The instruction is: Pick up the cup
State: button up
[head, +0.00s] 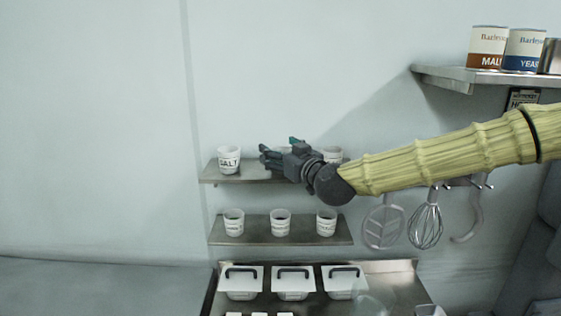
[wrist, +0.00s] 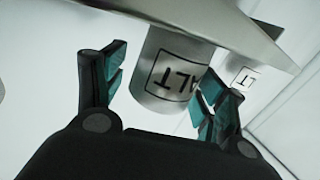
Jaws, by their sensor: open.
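Three white cups with black lettering stand on the upper wall shelf (head: 225,179). The left cup (head: 228,159) shows a label ending in "ALT", and the right cup (head: 333,154) is partly behind my gripper. The middle cup is mostly hidden there by my gripper (head: 270,155). In the wrist view, which looks upside down, a cup (wrist: 172,75) with part of a label lies between the spread teal-padded fingers of my gripper (wrist: 160,85). I cannot tell whether the fingers touch it. Another labelled cup (wrist: 243,77) is beyond the right finger.
A lower shelf (head: 285,236) holds three similar cups. White lidded bins (head: 293,284) stand below it. A whisk (head: 426,226) and other utensils hang at right under my arm. Cans (head: 487,47) stand on a high shelf (head: 465,78) at upper right. The left wall is clear.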

jog(key=shift+s+r, duration=0.1)
jog(key=c, duration=1.1)
